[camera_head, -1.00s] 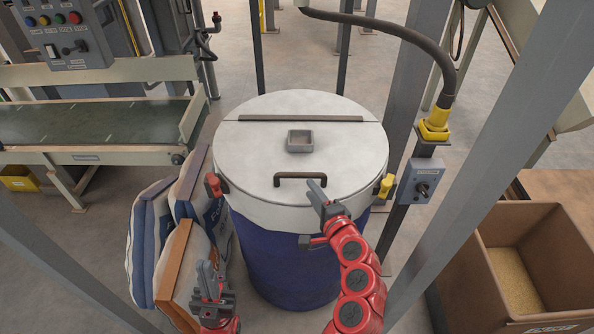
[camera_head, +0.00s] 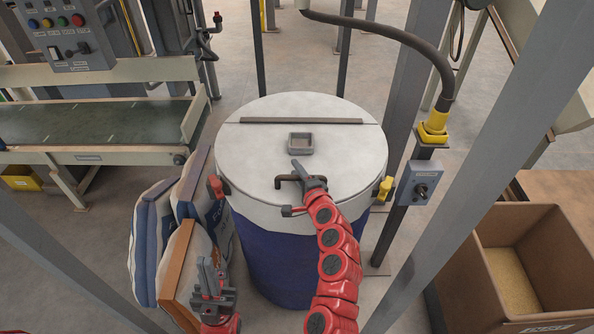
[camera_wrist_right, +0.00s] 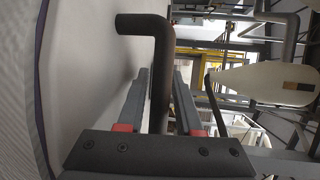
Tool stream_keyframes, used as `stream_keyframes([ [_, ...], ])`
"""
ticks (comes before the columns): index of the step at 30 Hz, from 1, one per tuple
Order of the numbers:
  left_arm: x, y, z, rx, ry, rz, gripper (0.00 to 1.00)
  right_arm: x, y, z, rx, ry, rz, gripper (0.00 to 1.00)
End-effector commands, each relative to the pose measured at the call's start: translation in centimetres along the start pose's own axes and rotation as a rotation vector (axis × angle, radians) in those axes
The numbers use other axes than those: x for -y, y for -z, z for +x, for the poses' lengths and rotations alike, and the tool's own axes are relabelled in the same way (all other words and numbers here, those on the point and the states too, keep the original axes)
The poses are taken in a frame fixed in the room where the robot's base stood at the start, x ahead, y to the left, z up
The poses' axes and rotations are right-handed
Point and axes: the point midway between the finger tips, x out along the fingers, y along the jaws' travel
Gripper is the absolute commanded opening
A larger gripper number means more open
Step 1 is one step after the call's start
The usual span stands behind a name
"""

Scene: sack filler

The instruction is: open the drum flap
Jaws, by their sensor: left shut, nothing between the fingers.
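The drum's round white lid (camera_head: 250,155) has a flap bounded at the back by a dark hinge strip (camera_head: 300,120). The flap lies flat and closed. A dark bar handle (camera_head: 280,181) stands near the flap's front edge, partly hidden by my right gripper (camera_head: 301,172). In the right wrist view, the handle (camera_wrist_right: 162,55) runs between the two fingers of the right gripper (camera_wrist_right: 160,78), which look open with small gaps beside the bar. My left gripper (camera_head: 207,268) is shut and empty, low in front of the sacks.
A small square grey socket (camera_head: 300,143) sits on the lid. A red latch (camera_head: 215,187) and a yellow latch (camera_head: 385,188) sit at the rim. Sacks (camera_head: 150,240) lean left of the blue drum (camera_head: 270,255). A grey post (camera_head: 470,170) and switch box (camera_head: 420,183) stand right.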

Motion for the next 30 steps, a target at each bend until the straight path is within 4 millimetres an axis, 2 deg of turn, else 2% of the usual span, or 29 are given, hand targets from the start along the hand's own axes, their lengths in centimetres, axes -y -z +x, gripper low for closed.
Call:
stream_keyframes([
  [6, 0.00, 0.00, 0.00, 0.000, 0.000, 0.000, 0.00, -0.03, 0.00, 0.02, 0.000, 0.000, 0.000, 0.34],
  [8, 0.00, 0.00, 0.00, 0.000, 0.000, 0.000, 0.00, -0.03, -0.01, 0.02, 0.000, -0.001, 0.000, 0.26],
  [12, 0.00, 0.00, 0.00, 0.000, 0.000, 0.000, 0.00, -0.04, -0.01, 0.01, 0.001, -0.001, 0.000, 0.00],
  [30, 0.00, 0.00, -0.01, 0.000, 0.000, 0.000, 0.00, -0.08, -0.04, 0.01, 0.001, -0.002, 0.000, 0.00],
])
